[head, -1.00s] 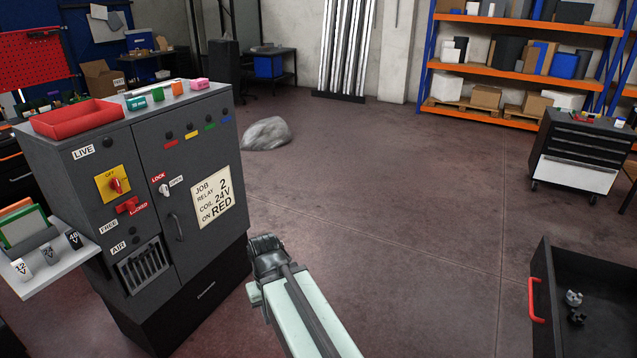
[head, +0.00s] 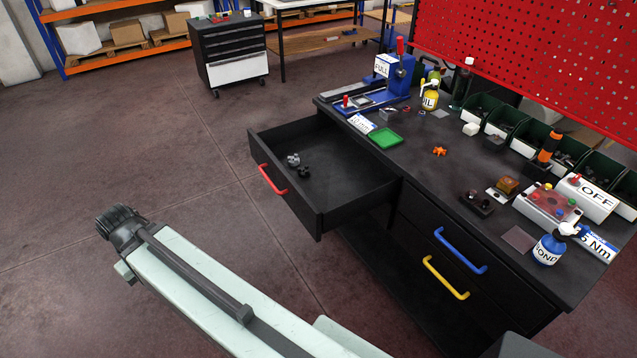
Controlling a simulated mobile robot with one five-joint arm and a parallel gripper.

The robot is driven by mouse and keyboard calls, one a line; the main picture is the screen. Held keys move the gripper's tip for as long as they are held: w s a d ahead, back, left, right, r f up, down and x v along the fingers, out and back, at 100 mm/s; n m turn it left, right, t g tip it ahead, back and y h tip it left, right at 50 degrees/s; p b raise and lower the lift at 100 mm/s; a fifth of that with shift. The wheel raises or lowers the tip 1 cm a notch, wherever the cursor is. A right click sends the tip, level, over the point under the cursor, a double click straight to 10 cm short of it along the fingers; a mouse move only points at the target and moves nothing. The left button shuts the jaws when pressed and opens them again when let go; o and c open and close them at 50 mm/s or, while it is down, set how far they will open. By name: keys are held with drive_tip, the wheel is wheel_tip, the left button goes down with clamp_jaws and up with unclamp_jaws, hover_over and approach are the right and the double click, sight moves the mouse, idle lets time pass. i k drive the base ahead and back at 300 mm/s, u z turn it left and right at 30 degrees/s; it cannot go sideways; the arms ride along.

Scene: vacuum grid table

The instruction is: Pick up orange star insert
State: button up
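A small orange star insert (head: 439,151) lies on the dark workbench top (head: 420,165), right of a green tray (head: 384,138). My gripper (head: 120,225) is at the left of the head view, over the floor and well away from the bench. It is seen from behind and is small, so its fingers cannot be made out. Nothing is seen in it. The open drawer (head: 345,205) lies between my gripper and the star.
The open drawer with a red handle (head: 270,180) sticks out from the bench and holds small grey and black star-like pieces (head: 297,166). Floor on the left is clear.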

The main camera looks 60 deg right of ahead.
sight(440, 150)
drive_tip(key=z, duration=0.85)
drive_tip(key=k, duration=0.55)
drive_tip(key=z, duration=0.45)
